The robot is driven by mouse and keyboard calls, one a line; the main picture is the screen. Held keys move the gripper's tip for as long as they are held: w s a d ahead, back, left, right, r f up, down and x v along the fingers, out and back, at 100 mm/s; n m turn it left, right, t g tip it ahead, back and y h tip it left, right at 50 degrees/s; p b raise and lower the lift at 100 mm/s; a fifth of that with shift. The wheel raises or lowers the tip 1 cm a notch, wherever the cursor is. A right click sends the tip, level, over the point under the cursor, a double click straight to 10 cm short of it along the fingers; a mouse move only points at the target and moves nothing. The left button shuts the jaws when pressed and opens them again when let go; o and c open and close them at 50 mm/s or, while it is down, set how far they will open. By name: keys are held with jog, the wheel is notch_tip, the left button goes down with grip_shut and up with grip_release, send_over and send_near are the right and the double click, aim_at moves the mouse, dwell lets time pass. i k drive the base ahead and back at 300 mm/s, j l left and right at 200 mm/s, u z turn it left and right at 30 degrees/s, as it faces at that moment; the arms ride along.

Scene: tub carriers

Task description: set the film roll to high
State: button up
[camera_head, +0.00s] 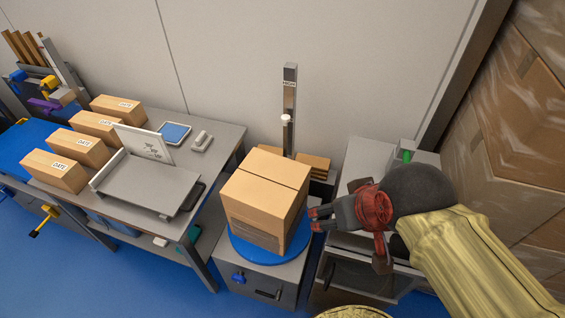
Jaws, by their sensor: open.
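A grey upright post (290,95) stands behind the turntable, with a small label near its top that seems to read HIGH. A small white-topped part (286,119), probably the film roll or its holder, sits on the post below the label. Its lower part is hidden behind the cardboard box (262,188). The box stands on a blue round turntable (243,248). My gripper (316,219) is open and empty at the right side of the box, in front of and below the post. I cannot tell if its fingertips touch the box.
A grey cabinet (360,160) with a green button (407,156) is at the right, partly behind my arm. Tall wrapped cartons (520,140) stand at the far right. A table (222,135) with several DATE boxes is at the left. The wall above the post is clear.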

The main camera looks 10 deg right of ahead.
aim_at(285, 118)
jog(key=i+j+z, duration=0.2)
jog(key=j, duration=0.2)
jog(key=j+z, duration=0.2)
jog(key=j, duration=0.2)
jog(key=j+z, duration=0.25)
jog(key=j, duration=0.2)
jog(key=i, duration=0.05)
